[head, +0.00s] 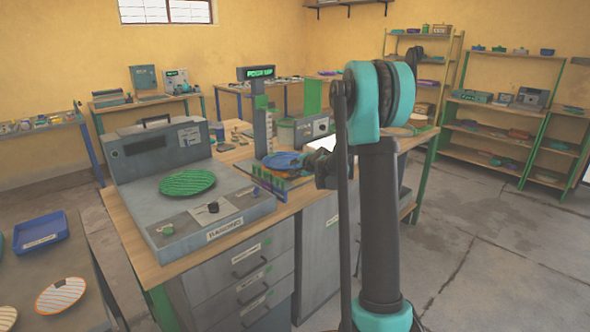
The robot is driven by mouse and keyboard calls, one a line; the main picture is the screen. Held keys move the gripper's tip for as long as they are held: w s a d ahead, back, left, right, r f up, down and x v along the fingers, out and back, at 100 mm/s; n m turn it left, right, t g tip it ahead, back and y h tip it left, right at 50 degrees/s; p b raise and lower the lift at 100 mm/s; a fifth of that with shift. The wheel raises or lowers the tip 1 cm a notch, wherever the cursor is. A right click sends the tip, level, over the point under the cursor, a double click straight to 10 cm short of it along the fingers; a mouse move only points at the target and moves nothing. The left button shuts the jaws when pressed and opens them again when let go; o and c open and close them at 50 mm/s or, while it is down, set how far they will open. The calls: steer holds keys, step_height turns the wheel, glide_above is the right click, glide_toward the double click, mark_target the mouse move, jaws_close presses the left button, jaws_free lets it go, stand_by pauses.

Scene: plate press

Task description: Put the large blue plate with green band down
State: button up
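A blue plate (284,160) shows in the middle of the head view, over the right part of the wooden workbench (127,217), in front of a grey upright post. No green band can be made out on it at this size. My gripper (322,168) is a dark shape just right of the plate, partly hidden by my arm. The plate's right edge comes close to the gripper; I cannot tell whether the fingers hold it or whether it rests on something below.
A green patterned plate (187,182) lies on a grey machine (218,232) at the bench's left. An orange striped plate (60,297) and a blue tray (40,231) are on the near-left table. Shelves (490,127) stand at the right, with open floor before them.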

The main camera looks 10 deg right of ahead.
steer(key=shift+s+d+r, duration=0.1)
steer(key=shift+r, duration=0.35)
steer(key=v, duration=1.2)
steer(key=s+f+n+g+h, duration=0.1)
steer(key=s+f+n, duration=0.3)
steer(key=s, duration=0.9)
steer(key=s+d+f+n+g+h, duration=0.1)
steer(key=s+f+n, duration=0.4)
steer(key=s, duration=0.7)
steer(key=s+d+f+n+g+h, duration=0.1)
steer(key=s+f+n+g, duration=0.4)
steer(key=s, duration=0.8)
step_height(320, 180, down, 3)
steer(key=shift+s+f+h, duration=0.15)
steer(key=shift+s+h, duration=0.15)
steer(key=shift+h, duration=0.4)
